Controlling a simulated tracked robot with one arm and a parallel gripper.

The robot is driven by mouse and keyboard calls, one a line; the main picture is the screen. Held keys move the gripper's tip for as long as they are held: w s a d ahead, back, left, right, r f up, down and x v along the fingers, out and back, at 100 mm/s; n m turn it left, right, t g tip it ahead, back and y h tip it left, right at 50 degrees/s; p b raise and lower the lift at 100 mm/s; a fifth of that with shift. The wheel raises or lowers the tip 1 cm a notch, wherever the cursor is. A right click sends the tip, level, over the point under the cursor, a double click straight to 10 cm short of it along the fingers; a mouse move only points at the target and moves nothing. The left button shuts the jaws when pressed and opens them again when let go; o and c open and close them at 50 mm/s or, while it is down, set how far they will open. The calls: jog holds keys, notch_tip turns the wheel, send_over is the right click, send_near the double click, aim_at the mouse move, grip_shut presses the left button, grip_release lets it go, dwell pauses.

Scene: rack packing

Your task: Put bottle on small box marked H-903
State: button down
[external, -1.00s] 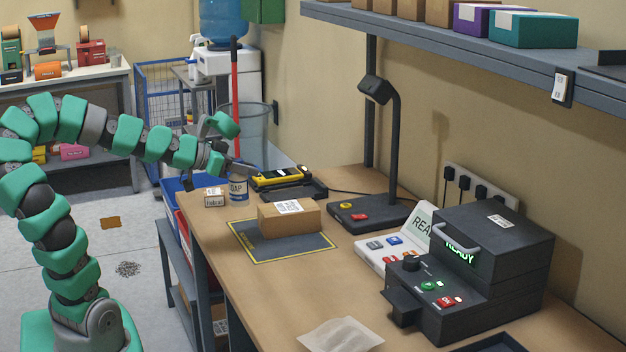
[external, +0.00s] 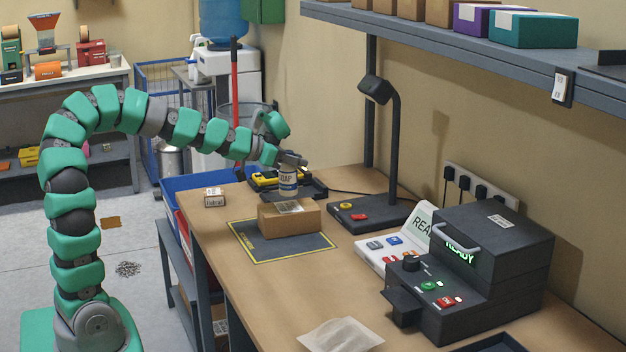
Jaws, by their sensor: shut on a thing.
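My gripper (external: 291,162) is shut on the top of a small white bottle (external: 288,184) with a dark blue label reading what looks like "SOAP". The bottle is upright. Its base appears at or just above the back of the top of a brown cardboard box (external: 290,220); I cannot tell whether they touch. The brown box sits on a dark mat (external: 258,246) with a yellow border and has a white label on top. A smaller box (external: 214,198) with printing stands on the bench to the left. The marking H-903 is too small to read on either box.
A yellow device in a black cradle (external: 262,181) lies behind the bottle. A dark lamp-like stand (external: 392,150) and a black machine (external: 480,270) stand to the right. A paper sheet (external: 341,336) lies at the front. The bench between is clear.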

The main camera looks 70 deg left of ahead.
aim_at(294, 171)
jog(key=shift+f+b, duration=0.3)
jog(key=shift+f, duration=1.4)
jog(key=shift+f, duration=0.15)
jog(key=c, duration=1.2)
grip_release()
jog(key=shift+r, duration=0.2)
jog(key=v, duration=1.2)
